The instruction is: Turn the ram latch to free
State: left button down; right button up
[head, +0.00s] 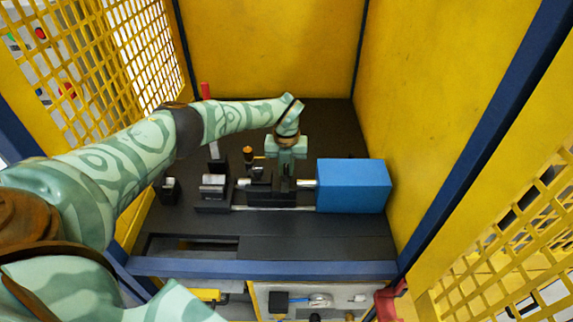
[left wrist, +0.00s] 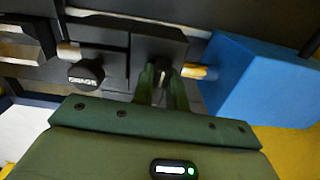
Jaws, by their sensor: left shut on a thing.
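My left gripper (head: 286,178) reaches down from above onto the dark ram assembly (head: 262,198), just left of the blue box (head: 352,186). In the left wrist view, the two green fingers (left wrist: 163,88) are shut on a small upright piece, seemingly the ram latch (left wrist: 162,66), at a black block (left wrist: 160,46). The fingers hide much of the latch, so I cannot tell its angle. A round black knob (left wrist: 86,72) with white lettering sits to the left of the fingers. My right gripper is out of view.
A black clamp block (head: 213,190) and an orange-topped post (head: 248,154) stand left of the gripper. A red handle (head: 205,90) rises farther back. Yellow walls (head: 440,80) close in the dark bench (head: 300,232); its front strip is mostly clear.

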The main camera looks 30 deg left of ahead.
aim_at(286, 167)
pick_arm(q)
jog(key=shift+w+r+n, duration=0.1)
jog(key=shift+n, duration=0.4)
jog(key=c, duration=1.4)
grip_release()
notch_tip(286, 167, up, 16)
jog(key=p, duration=0.1)
